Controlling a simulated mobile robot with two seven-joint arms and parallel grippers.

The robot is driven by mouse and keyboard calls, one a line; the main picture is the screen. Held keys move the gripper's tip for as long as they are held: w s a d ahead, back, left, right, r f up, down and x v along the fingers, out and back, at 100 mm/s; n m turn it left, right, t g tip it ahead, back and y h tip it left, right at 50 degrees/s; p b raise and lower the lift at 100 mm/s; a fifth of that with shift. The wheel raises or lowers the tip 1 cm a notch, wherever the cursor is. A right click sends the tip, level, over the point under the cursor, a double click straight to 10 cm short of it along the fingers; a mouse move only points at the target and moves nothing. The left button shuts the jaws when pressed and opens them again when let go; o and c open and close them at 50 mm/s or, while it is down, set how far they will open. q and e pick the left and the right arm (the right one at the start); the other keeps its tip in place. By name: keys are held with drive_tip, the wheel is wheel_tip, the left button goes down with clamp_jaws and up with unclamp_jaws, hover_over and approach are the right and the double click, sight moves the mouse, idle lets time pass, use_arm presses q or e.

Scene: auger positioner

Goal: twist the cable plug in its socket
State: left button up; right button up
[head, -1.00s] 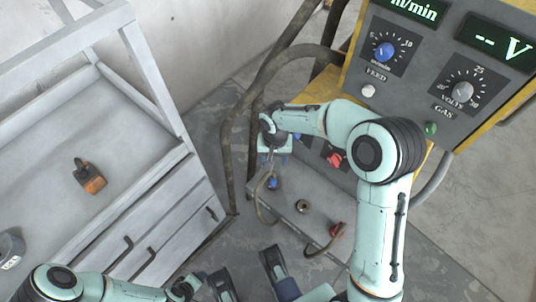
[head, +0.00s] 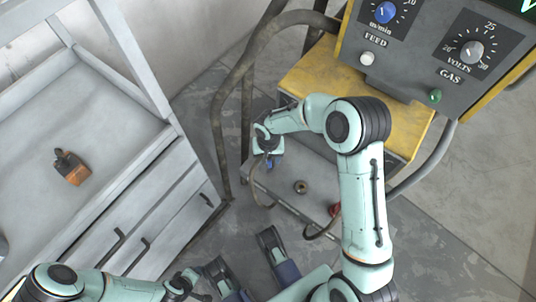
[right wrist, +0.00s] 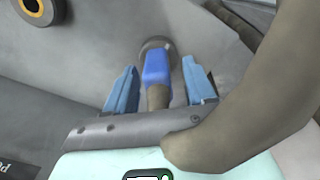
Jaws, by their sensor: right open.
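The blue cable plug (right wrist: 158,68) stands in a round socket (right wrist: 157,44) on the grey panel in the right wrist view. Its brown cable leaves the plug's near end, and a thick brown stretch of it crosses the right side of that view. My right gripper (right wrist: 162,88) is open, with one blue finger on each side of the plug and a gap on both sides. In the head view the right gripper (head: 268,152) is over the grey ledge and mostly hides the plug. My left arm is at the bottom left; its gripper (head: 190,284) is too unclear to read.
A brass socket (head: 301,187) and a red plug (head: 335,210) with a looping cable are on the same ledge. The machine's control panel (head: 420,45) rises behind. A grey workbench (head: 110,105) holding an orange-black block (head: 72,168) stands at left. Thick hoses hang between.

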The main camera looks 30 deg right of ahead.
clamp_jaws()
drive_tip(key=m, duration=0.2)
drive_tip(key=shift+m, duration=0.4)
drive_tip(key=shift+d+m, duration=0.1)
drive_tip(key=shift+m, duration=0.8)
drive_tip(key=shift+o, duration=0.4)
unclamp_jaws()
